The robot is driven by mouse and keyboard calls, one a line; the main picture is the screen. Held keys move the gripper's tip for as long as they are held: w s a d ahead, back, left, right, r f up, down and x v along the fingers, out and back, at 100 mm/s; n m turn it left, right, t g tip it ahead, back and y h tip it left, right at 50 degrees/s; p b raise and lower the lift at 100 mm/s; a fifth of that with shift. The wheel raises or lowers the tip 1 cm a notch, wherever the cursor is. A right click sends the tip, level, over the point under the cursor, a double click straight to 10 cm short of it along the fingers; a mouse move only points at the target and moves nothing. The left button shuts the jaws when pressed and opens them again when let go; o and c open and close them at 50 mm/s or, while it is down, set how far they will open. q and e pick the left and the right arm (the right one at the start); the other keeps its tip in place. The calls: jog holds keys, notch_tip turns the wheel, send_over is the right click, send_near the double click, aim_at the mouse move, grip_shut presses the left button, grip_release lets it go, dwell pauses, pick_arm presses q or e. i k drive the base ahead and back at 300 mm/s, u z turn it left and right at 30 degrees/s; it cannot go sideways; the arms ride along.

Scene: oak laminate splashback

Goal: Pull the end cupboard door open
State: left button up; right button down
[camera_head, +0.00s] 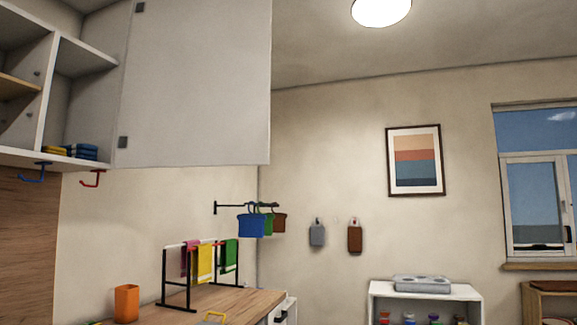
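The end cupboard door (198,85) is a large pale grey panel on the wall cupboard at the upper left. Folded yellow and blue cloths (78,152) lie on the cupboard's bottom shelf. No handle shows on the visible face of the door. Neither of my grippers is in view.
Below are a wooden worktop (235,303), a drying rack (165,280) with coloured cloths and an orange cup (126,303). Blue and red hooks (93,178) hang under the cupboard. A wall rail (230,206) carries small pots. A white shelf unit (378,292) stands at the back right.

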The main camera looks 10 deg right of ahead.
aim_at(197, 91)
jog(key=z, duration=0.6)
jog(key=i, duration=1.1)
jog(key=u, duration=0.45)
jog(key=i, duration=0.95)
jog(key=u, duration=0.8)
